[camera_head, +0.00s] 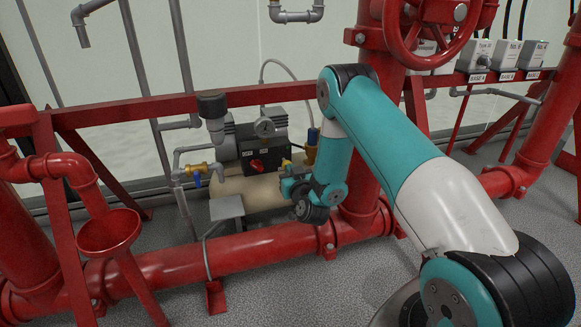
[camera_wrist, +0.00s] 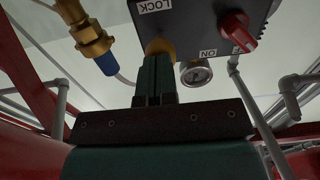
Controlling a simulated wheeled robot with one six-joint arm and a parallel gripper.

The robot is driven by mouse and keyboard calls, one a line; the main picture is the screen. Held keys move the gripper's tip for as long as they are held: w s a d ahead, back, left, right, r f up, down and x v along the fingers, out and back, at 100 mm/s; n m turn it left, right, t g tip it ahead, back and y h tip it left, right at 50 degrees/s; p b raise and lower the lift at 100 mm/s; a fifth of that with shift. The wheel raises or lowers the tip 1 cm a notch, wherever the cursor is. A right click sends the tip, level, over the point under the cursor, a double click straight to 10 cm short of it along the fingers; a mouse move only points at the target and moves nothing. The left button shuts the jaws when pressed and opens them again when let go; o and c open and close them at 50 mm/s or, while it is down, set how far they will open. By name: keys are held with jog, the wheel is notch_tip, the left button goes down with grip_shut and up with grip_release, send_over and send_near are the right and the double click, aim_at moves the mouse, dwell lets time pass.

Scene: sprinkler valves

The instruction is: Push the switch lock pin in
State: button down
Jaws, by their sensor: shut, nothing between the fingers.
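The grey switch box (camera_wrist: 205,22) fills the top of the wrist view, with a LOCK label (camera_wrist: 155,5) and a red rotary knob (camera_wrist: 236,32). A yellow round lock pin (camera_wrist: 160,46) sits below the label, partly hidden by my gripper (camera_wrist: 157,62). My gripper's two dark green fingers are together, tips at the pin; I cannot tell if they touch it. In the head view the dark box (camera_head: 276,144) with its red knob (camera_head: 256,166) stands on the compressor, and my gripper (camera_head: 287,172) is at its right side. The pin is barely visible there.
A pressure gauge (camera_wrist: 196,73) is beside the fingers. A brass fitting with a blue end (camera_wrist: 95,45) stands to the left. In the head view, a red horizontal pipe (camera_head: 262,250) runs below, and a red riser with a handwheel (camera_head: 430,25) stands at the right.

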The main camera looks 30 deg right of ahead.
jog(key=shift+w+d+p, duration=0.15)
jog(key=shift+w+p, duration=0.35)
jog(key=shift+p, duration=0.25)
jog(key=shift+b+v, duration=1.95)
jog(key=shift+v, duration=0.55)
